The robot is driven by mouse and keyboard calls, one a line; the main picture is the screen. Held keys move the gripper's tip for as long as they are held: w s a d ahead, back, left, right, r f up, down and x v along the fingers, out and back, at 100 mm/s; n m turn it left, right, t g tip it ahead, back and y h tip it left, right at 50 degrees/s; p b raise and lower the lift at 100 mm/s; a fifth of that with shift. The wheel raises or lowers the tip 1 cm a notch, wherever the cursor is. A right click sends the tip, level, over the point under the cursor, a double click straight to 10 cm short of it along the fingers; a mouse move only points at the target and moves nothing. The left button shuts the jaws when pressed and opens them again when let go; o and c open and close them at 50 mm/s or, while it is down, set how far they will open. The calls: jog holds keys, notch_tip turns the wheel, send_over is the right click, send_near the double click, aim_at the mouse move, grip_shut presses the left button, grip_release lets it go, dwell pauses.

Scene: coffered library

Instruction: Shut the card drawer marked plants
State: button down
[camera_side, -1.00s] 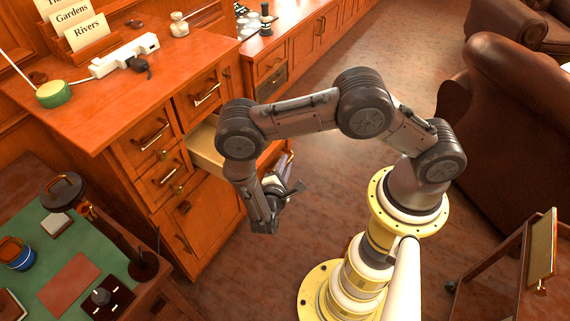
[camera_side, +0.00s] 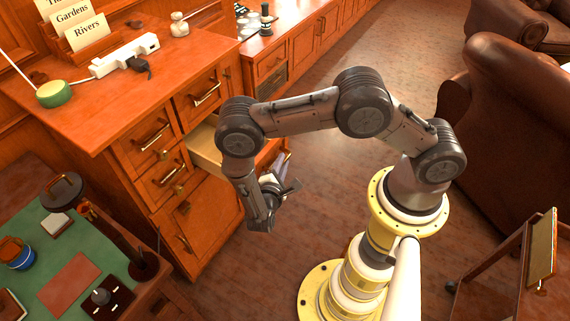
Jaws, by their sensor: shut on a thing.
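One card drawer (camera_side: 204,150) stands pulled out of the wooden cabinet, its pale inside showing. My forearm covers much of it, and no label reading plants can be read. My gripper (camera_side: 284,178) is at the drawer's outer end, to the right of my wrist. Its jaws are shut on what seems to be the drawer's handle, though the grip itself is mostly hidden. The cabinet's other drawers, such as the one above (camera_side: 206,94) and those to the left (camera_side: 152,136), are shut.
The cabinet top (camera_side: 120,95) holds a white power strip (camera_side: 124,55), a green round object (camera_side: 54,94) and a card rack. A green-topped desk (camera_side: 95,255) stands at lower left. A leather armchair (camera_side: 510,130) is at right. Floor between cabinet and my base is clear.

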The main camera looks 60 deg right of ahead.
jog(key=w, duration=2.3)
jog(key=shift+w+a, duration=0.1)
jog(key=shift+w, duration=0.2)
jog(key=c, duration=0.9)
grip_release()
jog(key=shift+o, duration=0.2)
jog(key=v, duration=1.3)
jog(key=shift+s+a+r, duration=0.15)
jog(key=shift+s+a, duration=0.05)
jog(key=shift+a, duration=0.1)
